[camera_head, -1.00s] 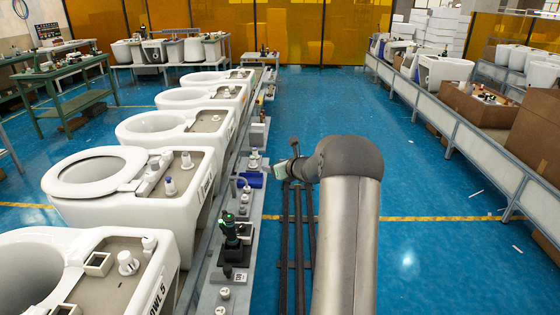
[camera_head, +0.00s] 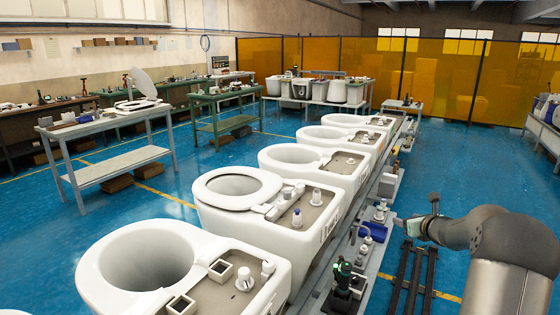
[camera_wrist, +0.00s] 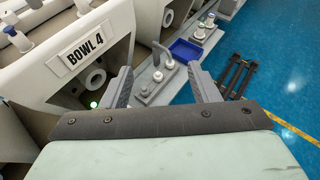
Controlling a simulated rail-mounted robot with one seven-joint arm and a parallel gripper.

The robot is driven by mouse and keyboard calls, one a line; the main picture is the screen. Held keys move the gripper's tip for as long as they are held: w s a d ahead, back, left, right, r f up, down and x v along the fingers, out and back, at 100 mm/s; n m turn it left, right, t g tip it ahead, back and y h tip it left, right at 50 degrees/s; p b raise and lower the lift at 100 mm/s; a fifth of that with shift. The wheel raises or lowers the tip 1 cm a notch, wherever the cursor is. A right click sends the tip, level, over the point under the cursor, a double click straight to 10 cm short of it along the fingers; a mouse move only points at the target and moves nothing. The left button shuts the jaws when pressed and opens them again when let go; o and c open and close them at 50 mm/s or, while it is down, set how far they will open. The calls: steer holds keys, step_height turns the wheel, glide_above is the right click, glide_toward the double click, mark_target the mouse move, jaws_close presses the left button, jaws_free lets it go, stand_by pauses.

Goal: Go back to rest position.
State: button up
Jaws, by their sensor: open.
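My gripper (camera_wrist: 162,88) is open in the wrist view, with two grey fingers apart and nothing between them. In the head view my gripper (camera_head: 408,226) is small, to the right of the row of toilets and above the narrow parts shelf. The toilet labelled BOWL 4 (camera_wrist: 100,70) is at the left of the wrist view, beside the fingers. The toilet with a seat ring (camera_head: 300,235) stands left of my arm in the head view. My gripper appears apart from the toilets.
A blue tray (camera_wrist: 186,50) and white fittings (camera_wrist: 158,75) lie on the shelf beyond the fingers. A dark green-topped tool (camera_head: 343,275) stands on the shelf. Blue floor (camera_head: 480,165) is clear to the right.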

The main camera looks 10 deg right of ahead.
steer(key=s+a+r+n+g+y, duration=0.1)
steer(key=s+a+n+g+y, duration=0.1)
steer(key=a+n, duration=0.5)
steer(key=s+a+r+n+g+y, duration=0.1)
steer(key=s+a+r+n+y, duration=0.15)
steer(key=a, duration=0.85)
steer(key=s+a+n+g, duration=0.5)
steer(key=s+a+n, duration=0.5)
steer(key=s+a, duration=0.3)
steer(key=s+a+f+n+g+h, duration=0.2)
steer(key=s+n, duration=0.6)
steer(key=s, duration=0.4)
steer(key=s+a+f+n+g+h, duration=0.2)
steer(key=s+n, duration=0.5)
steer(key=s, duration=0.6)
steer(key=shift+s+a+f+n+g+h, duration=0.15)
steer(key=shift+s+f+n+g+h, duration=0.05)
steer(key=shift+f+n+g+h, duration=0.25)
